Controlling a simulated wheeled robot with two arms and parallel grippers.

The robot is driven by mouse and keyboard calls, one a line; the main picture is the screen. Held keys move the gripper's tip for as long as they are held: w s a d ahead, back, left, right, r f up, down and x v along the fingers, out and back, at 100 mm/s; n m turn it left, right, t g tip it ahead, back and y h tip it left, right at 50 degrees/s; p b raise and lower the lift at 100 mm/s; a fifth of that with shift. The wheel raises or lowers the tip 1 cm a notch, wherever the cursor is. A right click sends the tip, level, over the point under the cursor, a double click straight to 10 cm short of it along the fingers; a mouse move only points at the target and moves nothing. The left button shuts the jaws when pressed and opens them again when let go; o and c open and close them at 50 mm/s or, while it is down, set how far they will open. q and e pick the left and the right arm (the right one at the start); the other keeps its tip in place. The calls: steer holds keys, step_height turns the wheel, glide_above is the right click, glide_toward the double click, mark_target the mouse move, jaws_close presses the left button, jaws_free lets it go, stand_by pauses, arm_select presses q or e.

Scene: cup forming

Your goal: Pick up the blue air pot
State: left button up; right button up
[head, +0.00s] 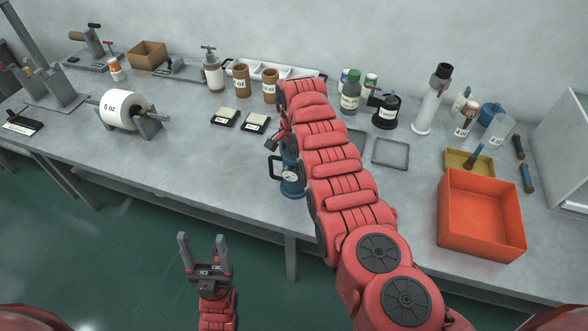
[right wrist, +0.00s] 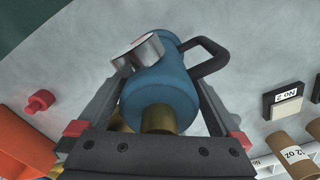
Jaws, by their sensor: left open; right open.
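The blue air pot (head: 292,183) stands near the front edge of the grey table, with a round dial on its front and a dark handle at its left. My right arm hides part of it in the head view. In the right wrist view the blue air pot (right wrist: 160,97) lies between the two fingers of my right gripper (right wrist: 162,80), with its brass-coloured end towards the palm and its black handle out to the right. The fingers stand apart on both sides; contact cannot be told. My left gripper (head: 202,242) is open and empty, over the floor in front of the table.
An orange bin (head: 480,215) and a yellow tray (head: 468,162) stand at the right. Two small labelled pads (head: 224,117) lie left of my right arm. A white roll marked 8 oz (head: 118,108) sits on a stand at the left. Bottles and brown cups line the back.

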jaws_close()
stand_by(0.3)
steer(key=shift+w+d+r, duration=0.1)
steer(key=shift+r, duration=0.1)
